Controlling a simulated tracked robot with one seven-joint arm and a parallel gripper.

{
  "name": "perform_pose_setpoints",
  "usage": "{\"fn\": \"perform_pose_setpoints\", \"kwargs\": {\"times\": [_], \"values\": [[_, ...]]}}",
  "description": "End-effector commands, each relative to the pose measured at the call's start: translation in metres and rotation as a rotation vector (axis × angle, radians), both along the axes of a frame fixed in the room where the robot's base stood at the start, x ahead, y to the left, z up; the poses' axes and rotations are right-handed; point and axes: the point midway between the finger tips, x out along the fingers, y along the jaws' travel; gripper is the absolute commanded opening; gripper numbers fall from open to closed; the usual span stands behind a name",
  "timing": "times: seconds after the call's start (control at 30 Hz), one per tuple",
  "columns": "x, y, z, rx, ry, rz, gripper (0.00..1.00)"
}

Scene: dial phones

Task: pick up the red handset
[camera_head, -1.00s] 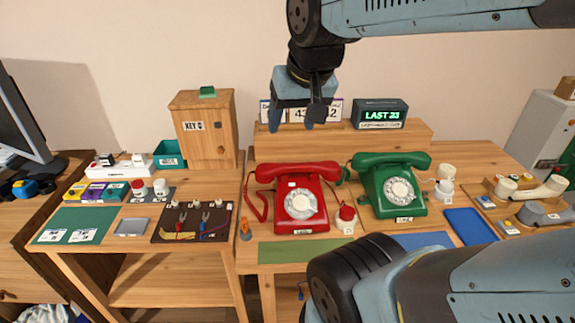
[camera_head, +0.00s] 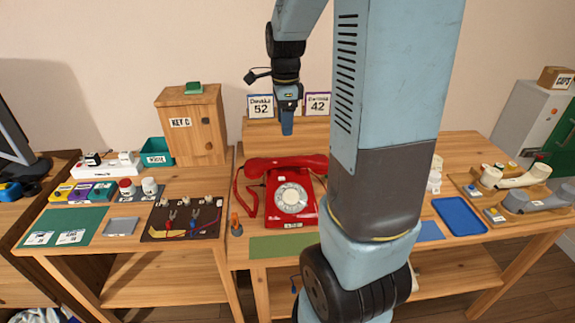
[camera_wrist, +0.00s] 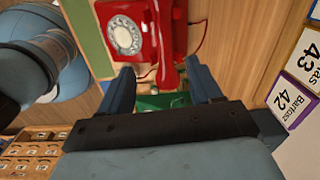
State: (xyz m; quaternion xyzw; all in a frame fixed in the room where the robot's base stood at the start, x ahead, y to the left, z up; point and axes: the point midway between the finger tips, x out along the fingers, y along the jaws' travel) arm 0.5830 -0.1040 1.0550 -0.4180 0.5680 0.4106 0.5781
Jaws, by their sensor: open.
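The red handset (camera_head: 285,166) rests on the cradle of the red dial phone (camera_head: 290,199) on the desk. My gripper (camera_head: 287,129) is above and behind the handset in the head view, pointing down, apart from it. In the wrist view my gripper (camera_wrist: 162,88) shows two blue fingers spread wide with nothing held. There the red handset (camera_wrist: 166,45) runs up and down, its near end appearing in line with the gap between the fingers. The red phone's dial (camera_wrist: 125,36) is left of it.
My arm hides the desk right of the red phone in the head view; a green thing (camera_wrist: 160,102) shows between the fingers in the wrist view. Number cards (camera_head: 260,106) stand behind. A key cabinet (camera_head: 191,126) is at left, a blue tray (camera_head: 460,215) at right.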

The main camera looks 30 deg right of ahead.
Motion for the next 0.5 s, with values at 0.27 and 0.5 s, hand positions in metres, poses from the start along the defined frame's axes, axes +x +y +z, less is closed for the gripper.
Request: {"fn": "perform_pose_setpoints", "kwargs": {"times": [0.27, 0.5], "values": [[0.006, -0.006, -0.025, 0.001, 0.022, -0.081, 0.64], [0.004, -0.006, -0.067, 0.001, 0.024, -0.077, 0.64]]}}
